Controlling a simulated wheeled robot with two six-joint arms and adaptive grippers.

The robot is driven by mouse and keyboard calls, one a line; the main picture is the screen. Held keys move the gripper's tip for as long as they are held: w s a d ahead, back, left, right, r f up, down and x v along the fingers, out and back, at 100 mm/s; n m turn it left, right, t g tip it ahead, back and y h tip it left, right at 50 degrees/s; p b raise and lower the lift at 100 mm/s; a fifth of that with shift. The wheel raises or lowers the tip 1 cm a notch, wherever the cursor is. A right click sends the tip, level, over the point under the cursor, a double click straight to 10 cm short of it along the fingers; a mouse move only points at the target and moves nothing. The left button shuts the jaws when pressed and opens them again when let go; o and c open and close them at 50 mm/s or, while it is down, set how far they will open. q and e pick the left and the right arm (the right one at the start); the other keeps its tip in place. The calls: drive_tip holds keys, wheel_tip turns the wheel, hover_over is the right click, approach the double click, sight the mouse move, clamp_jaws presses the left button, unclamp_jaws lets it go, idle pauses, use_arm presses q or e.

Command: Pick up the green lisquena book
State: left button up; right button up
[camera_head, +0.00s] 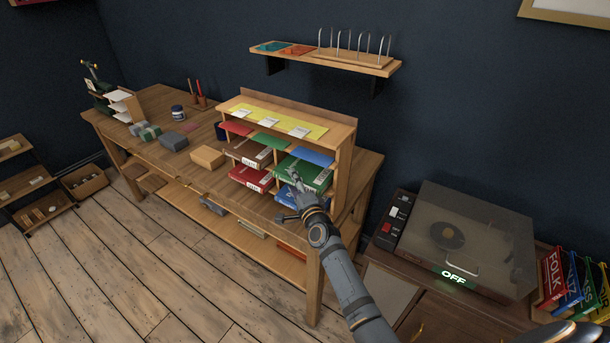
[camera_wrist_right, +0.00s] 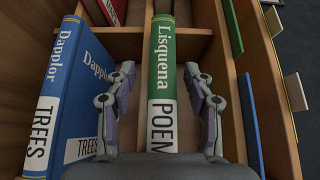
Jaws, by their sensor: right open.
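The green Lisquena book (camera_wrist_right: 163,60) lies in a compartment of the wooden desk shelf, its spine with a white POEM label facing out. In the head view the green book (camera_head: 313,172) is in the right column, partly covered by my gripper. My right gripper (camera_wrist_right: 160,75) is open, with one finger on each side of the book's spine in the wrist view. I cannot tell whether the fingers touch it. The right gripper (camera_head: 294,187) is in front of the shelf in the head view. My left gripper is not in view.
A blue Dapplor book (camera_wrist_right: 75,90) lies beside the green one, close to one finger. A wooden divider (camera_wrist_right: 232,80) is near the other finger. A red book (camera_head: 250,178) sits in the left column. A record player (camera_head: 455,240) stands right of my arm.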

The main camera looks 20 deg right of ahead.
drive_tip(key=shift+s+r, duration=0.1)
drive_tip(key=shift+s, duration=0.1)
drive_tip(key=shift+c, duration=1.9)
clamp_jaws()
